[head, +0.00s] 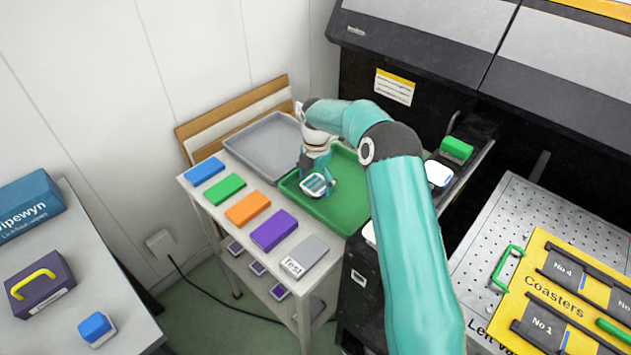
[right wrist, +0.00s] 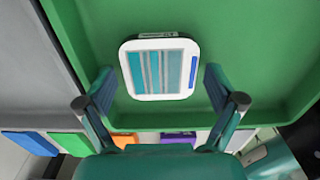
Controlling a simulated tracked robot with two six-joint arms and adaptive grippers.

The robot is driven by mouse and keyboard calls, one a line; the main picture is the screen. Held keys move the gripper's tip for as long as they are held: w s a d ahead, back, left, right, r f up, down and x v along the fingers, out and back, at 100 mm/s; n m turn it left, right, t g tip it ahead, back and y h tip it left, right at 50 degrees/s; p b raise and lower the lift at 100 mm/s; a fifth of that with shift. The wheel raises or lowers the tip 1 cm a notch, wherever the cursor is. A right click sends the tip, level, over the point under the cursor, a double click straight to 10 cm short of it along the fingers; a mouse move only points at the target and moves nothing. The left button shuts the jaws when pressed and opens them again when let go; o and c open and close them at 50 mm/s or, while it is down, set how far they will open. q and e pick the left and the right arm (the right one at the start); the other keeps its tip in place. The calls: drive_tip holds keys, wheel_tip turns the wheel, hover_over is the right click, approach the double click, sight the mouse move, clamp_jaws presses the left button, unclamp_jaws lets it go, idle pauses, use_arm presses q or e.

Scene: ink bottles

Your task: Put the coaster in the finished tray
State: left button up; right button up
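The coaster (right wrist: 161,68), a white rounded square with teal and grey stripes and a blue bar at one side, is over the green tray's floor (right wrist: 255,60) in the right wrist view. The coaster (head: 317,185) also shows in the head view, inside the green tray (head: 345,210). My right gripper (right wrist: 158,80) has its fingers spread on either side of the coaster, with a visible gap at each side. In the head view my right gripper (head: 318,176) is low over this tray. Whether the coaster rests flat is hard to tell. My left gripper is out of view.
A grey tray (head: 262,142) lies left of the green one. Blue, green, orange, purple and grey blocks line the cart's front edge, the grey block (head: 304,257) marked "Test". A white piece (head: 439,174) and a green-topped item (head: 456,149) are at the dark machine, right.

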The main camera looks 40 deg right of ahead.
sight(316, 184)
idle(0.3)
wheel_tip(316, 184, up, 12)
drive_tip(key=shift+r, duration=0.15)
idle(0.4)
idle(0.4)
